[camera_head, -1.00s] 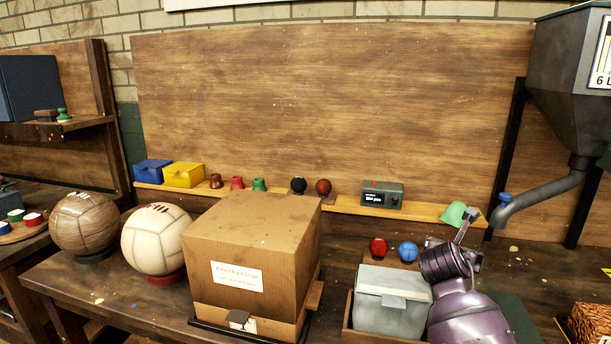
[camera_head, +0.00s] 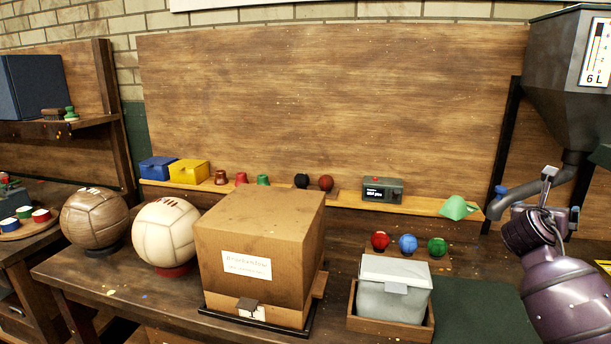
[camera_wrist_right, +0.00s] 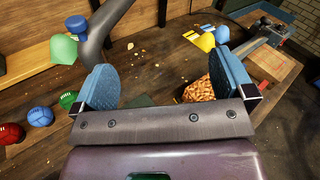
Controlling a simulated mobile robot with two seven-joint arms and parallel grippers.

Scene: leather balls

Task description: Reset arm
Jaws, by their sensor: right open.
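My right arm comes in at the lower right of the head view, and its gripper (camera_head: 546,205) is raised in front of the hopper's pipe. In the right wrist view the two blue finger pads (camera_wrist_right: 165,85) stand wide apart with nothing between them, so the gripper is open and empty. My left gripper is not in the head view.
A cardboard box (camera_head: 260,245), a grey lidded bin (camera_head: 393,290) and two leather balls, brown (camera_head: 94,218) and cream (camera_head: 166,232), stand on the bench. Small red, blue and green balls (camera_head: 437,247) sit behind the bin. The hopper pipe (camera_head: 540,190) is close to my right gripper.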

